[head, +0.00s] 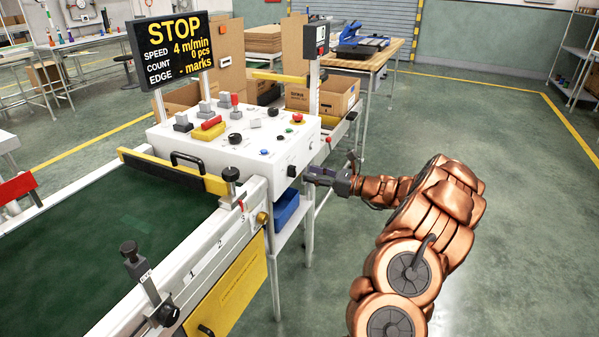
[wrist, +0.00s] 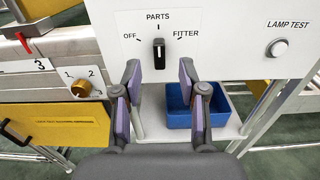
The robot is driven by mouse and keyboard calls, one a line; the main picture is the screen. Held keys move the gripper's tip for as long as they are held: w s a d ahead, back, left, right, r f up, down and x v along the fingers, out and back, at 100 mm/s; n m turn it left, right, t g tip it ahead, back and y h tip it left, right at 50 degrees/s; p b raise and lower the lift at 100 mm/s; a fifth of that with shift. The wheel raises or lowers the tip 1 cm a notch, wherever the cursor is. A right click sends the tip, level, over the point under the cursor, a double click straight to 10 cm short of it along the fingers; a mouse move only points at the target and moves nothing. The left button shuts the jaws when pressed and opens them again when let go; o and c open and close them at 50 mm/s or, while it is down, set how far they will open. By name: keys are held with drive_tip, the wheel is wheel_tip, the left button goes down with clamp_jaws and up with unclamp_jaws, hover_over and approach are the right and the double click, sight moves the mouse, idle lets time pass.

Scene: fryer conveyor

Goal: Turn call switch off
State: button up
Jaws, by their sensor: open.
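The call switch (wrist: 159,54) is a black rotary knob on the white side panel of the control box, with a white mark pointing straight up at PARTS. OFF is printed to its upper left and FITTER to its upper right. It also shows in the head view (head: 291,171). My gripper (wrist: 159,72) is open in front of the panel, with one purple-padded finger on each side of and slightly below the knob. It holds nothing. In the head view my gripper (head: 312,173) is close to the panel; whether the fingers touch the knob is unclear.
A LAMP TEST button (wrist: 277,48) is right of the switch. A brass knob (wrist: 82,88) marked 1 and 2 is left, above a yellow panel (wrist: 55,124). A blue bin (wrist: 190,106) sits on a shelf below. The display (head: 172,48) reads STOP. Floor to the right is clear.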

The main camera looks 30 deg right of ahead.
sight(292, 171)
drive_tip(key=shift+x, duration=2.55)
drive_tip(key=shift+c, duration=0.2)
clamp_jaws()
